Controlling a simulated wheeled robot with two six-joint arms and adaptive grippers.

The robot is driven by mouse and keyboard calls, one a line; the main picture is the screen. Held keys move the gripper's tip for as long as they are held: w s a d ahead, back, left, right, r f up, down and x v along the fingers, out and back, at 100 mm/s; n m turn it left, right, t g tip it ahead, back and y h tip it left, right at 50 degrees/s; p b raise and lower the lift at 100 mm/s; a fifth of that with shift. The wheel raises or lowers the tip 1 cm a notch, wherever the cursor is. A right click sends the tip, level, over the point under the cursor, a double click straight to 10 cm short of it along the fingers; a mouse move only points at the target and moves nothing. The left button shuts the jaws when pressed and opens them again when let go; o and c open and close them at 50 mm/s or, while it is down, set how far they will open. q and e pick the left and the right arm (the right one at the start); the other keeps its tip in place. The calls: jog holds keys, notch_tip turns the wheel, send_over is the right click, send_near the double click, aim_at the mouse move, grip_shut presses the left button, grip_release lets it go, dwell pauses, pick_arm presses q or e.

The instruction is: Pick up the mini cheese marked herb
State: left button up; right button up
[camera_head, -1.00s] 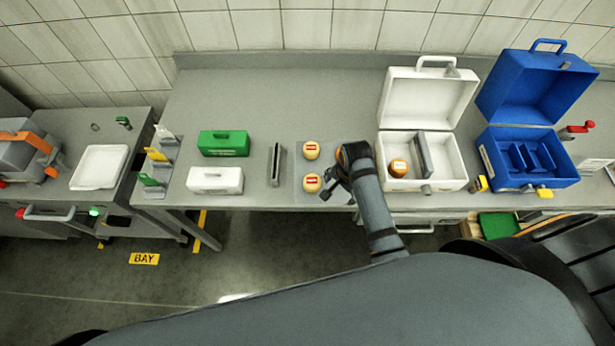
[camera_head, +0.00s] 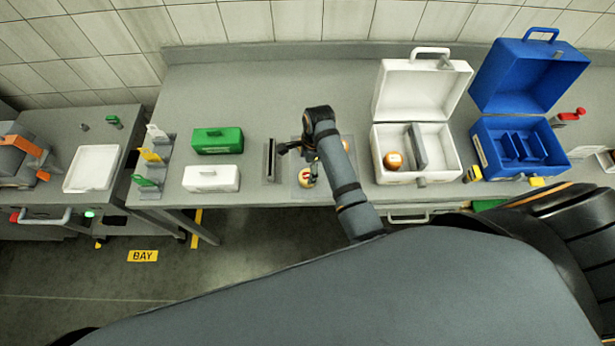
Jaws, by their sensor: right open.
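Small round yellow cheeses with red labels lie on a thin grey mat (camera_head: 298,188) on the bench. The front cheese (camera_head: 306,178) shows in part. Another, behind it, is mostly hidden under my right gripper. The labels are too small to read, so I cannot tell which is marked herb. My right gripper (camera_head: 293,152) is open, over the back part of the mat, with its fingers pointing left. An orange cheese (camera_head: 345,145) shows partly behind my right arm. Another orange cheese (camera_head: 393,160) sits in the open white case (camera_head: 449,158). My left gripper is not in view.
A dark slotted block (camera_head: 270,160) stands just left of the mat. Green (camera_head: 217,140) and white (camera_head: 211,178) boxes stand farther left. An open blue case (camera_head: 550,165) stands at the right. The back of the bench (camera_head: 250,95) is clear.

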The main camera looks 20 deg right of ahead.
jog(key=f, duration=0.2)
jog(key=s+f, duration=0.1)
jog(key=f, duration=0.1)
jog(key=shift+w+f, duration=0.1)
jog(key=shift+f, duration=0.4)
jog(key=shift+a, duration=0.1)
jog(key=shift+c, duration=0.3)
jog(key=c, duration=1.3)
